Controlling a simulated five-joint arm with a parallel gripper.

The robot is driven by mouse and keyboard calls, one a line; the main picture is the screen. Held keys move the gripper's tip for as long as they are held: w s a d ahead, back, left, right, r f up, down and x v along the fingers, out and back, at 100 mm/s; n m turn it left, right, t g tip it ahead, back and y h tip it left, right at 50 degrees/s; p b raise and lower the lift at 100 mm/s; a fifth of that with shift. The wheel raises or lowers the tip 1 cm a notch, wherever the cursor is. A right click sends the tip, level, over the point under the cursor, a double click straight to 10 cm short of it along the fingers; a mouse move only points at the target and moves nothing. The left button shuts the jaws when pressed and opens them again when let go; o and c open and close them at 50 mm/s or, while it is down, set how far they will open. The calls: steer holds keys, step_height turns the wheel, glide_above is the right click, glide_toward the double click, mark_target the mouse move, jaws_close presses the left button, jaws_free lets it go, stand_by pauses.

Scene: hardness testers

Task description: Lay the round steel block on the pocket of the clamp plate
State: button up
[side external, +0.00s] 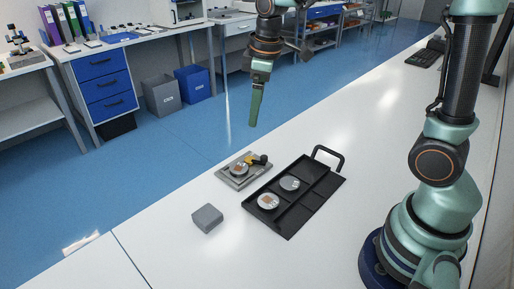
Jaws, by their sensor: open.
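The clamp plate (232,181) is a grey slab on the white bench, with a black and yellow clamp (258,160) at its right side. A round pale piece with a brownish centre (239,170) shows at its middle; I cannot tell whether it lies in the pocket or is the pocket itself. Two round blocks lie in the black tray: a plain grey steel-looking one (290,183) and a pale one with a tan patch (268,201). My gripper (255,122) is open and empty, pointing down high above the bench, behind the plate in the picture. Its fingers show nearly edge-on.
The black tray (312,200) has dividers and a raised handle (329,157) at its far right end. A small grey box (207,218) stands left of the tray. The bench front at lower left is clear. A keyboard (423,58) lies at the far right.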

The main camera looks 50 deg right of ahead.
steer(key=s+r+m+t, duration=0.3)
steer(key=s+m, duration=0.4)
steer(key=s, duration=0.5)
steer(key=shift+d+t, duration=0.3)
steer(key=shift+d, duration=0.1)
